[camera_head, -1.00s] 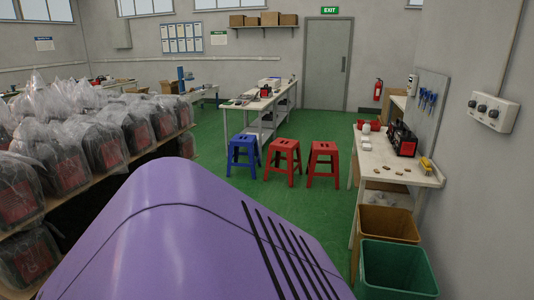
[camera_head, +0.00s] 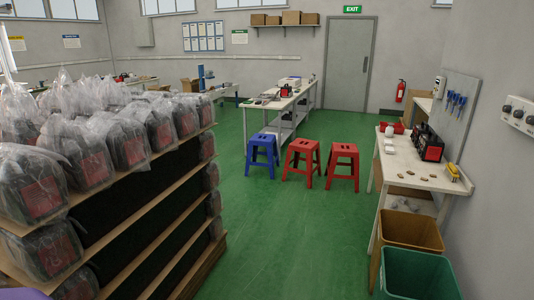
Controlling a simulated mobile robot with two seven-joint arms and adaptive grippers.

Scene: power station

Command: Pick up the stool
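Three stools stand upright in a row on the green floor, in the middle distance of the head view. A blue stool (camera_head: 262,149) is on the left, a red stool (camera_head: 301,157) is in the middle, and another red stool (camera_head: 343,161) is on the right. They stand apart from each other, with the blue one close to the end of a white table. Neither of my grippers shows in the view, and nothing covers the stools.
A shelf rack (camera_head: 150,235) of plastic-wrapped items fills the left. A white workbench (camera_head: 405,165) stands at right, with a brown bin (camera_head: 411,232) and a green bin (camera_head: 416,275) before it. A white table (camera_head: 283,104) is behind the stools. The green floor (camera_head: 270,235) between is clear.

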